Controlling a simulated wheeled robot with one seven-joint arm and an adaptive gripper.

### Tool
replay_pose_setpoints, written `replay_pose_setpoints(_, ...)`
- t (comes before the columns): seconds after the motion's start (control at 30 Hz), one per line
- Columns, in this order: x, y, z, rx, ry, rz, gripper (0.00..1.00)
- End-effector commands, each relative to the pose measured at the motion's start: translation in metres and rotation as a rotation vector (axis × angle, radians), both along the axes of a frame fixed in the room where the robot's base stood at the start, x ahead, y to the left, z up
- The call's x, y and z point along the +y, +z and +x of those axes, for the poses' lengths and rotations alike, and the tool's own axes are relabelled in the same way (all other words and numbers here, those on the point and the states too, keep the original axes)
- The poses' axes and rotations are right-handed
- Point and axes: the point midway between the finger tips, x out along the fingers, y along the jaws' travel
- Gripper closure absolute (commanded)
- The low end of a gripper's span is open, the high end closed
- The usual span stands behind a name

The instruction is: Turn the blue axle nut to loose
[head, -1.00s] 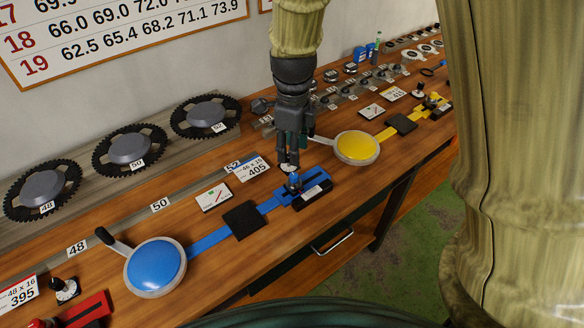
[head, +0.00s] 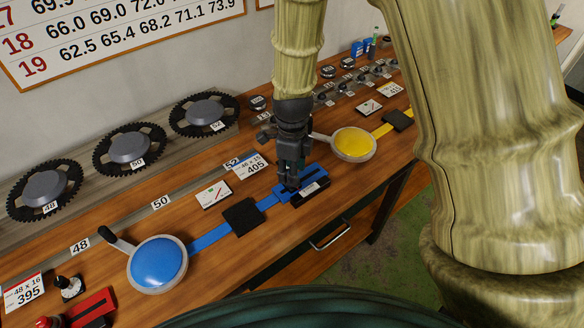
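The blue axle fixture (head: 316,177) sits at the right end of a blue strip on the wooden bench, with a black-and-white label block along its front. My gripper (head: 291,187) points down over the left part of this fixture, with its fingertips at the height of the nut. The blue axle nut is hidden behind the fingers. I cannot tell whether they touch it, or how far apart they are.
A black pad (head: 243,217) and a blue disc (head: 158,265) with a crank lie left along the strip. A yellow disc (head: 354,143) is behind right. A card marked 405 (head: 249,166) lies just behind the fixture. Chainrings (head: 130,149) stand by the wall.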

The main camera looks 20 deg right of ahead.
Motion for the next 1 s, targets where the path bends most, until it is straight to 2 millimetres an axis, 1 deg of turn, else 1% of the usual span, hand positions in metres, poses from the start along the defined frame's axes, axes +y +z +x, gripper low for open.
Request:
replay_pose_setpoints(0.3, 0.0000, -0.0017, 0.0001, 0.000, 0.000, 0.000, 0.57)
replay_pose_setpoints(0.33, 0.0000, -0.0016, 0.0001, 0.000, 0.000, 0.000, 0.58)
replay_pose_setpoints(0.47, 0.0000, -0.0016, 0.0001, 0.000, 0.000, 0.000, 0.82)
replay_pose_setpoints(0.5, 0.0000, -0.0016, 0.0001, 0.000, 0.000, 0.000, 0.89)
replay_pose_setpoints(0.57, 0.0000, -0.0016, 0.0002, 0.000, 0.000, 0.000, 1.00)
replay_pose_setpoints(0.8, -0.0002, -0.0014, 0.0002, 0.000, 0.008, 0.000, 1.00)
replay_pose_setpoints(1.0, -0.0002, -0.0006, 0.0004, 0.000, 0.069, 0.000, 1.00)
